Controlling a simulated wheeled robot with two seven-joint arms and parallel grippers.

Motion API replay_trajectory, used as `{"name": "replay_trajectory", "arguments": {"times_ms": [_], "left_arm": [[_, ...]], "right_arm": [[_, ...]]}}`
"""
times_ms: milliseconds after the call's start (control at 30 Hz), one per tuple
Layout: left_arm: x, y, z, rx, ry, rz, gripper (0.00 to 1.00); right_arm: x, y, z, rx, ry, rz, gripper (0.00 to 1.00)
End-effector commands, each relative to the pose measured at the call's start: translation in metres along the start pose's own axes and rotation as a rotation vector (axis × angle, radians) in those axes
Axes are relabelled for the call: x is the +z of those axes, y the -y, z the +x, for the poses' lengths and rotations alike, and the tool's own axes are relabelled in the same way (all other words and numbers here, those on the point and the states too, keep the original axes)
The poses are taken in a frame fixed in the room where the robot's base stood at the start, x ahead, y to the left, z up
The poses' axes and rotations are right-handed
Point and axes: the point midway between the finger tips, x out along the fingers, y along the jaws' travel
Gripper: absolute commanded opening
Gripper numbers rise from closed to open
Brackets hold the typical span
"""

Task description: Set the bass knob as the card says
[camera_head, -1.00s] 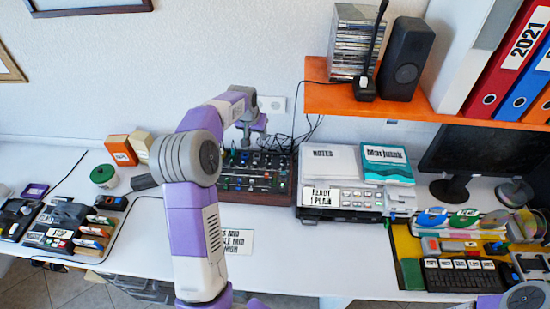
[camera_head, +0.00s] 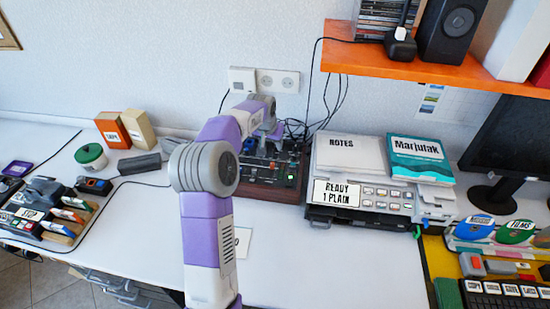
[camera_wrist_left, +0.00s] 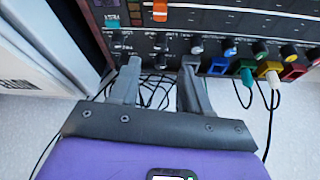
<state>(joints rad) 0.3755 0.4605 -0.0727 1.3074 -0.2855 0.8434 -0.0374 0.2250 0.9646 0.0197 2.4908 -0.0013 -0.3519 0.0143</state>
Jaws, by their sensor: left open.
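The dark mixer (camera_head: 281,178) with wooden sides stands at the back of the table, covered with small knobs and sliders. In the left wrist view its panel (camera_wrist_left: 240,22) fills the top, with a row of coloured knobs along its edge. My left gripper (camera_wrist_left: 161,68) is open, its fingertips at that edge on either side of a small dark knob (camera_wrist_left: 160,42); I cannot tell whether they touch it. The knob labels are too small to read. The white card (camera_head: 243,243) lies on the table, partly behind my left arm; its words cannot be read now. My right gripper is out of view.
A printer (camera_head: 375,207) with notes and a book on it stands close right of the mixer. An orange shelf (camera_head: 430,70) hangs above. Cables plug into the mixer's edge beside coloured knobs. Bare tabletop lies in front of the printer.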

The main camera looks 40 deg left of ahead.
Motion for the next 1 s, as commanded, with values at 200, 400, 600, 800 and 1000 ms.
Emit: {"name": "replay_trajectory", "arguments": {"times_ms": [200,400,600,800,1000], "left_arm": [[0.002,0.0,0.032,0.001,0.004,0.0,0.47],[0.001,0.0,0.061,0.0,0.002,0.0,0.47],[0.001,0.0,0.074,0.0,0.001,0.0,0.47],[0.0,0.0,0.074,0.0,0.0,0.0,0.47],[0.0,0.0,0.074,0.0,0.0,0.0,0.26]], "right_arm": [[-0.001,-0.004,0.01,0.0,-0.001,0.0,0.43],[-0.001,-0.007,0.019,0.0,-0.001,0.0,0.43],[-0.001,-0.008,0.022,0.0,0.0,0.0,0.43],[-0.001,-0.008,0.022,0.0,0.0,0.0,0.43],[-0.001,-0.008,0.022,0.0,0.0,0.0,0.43]]}}
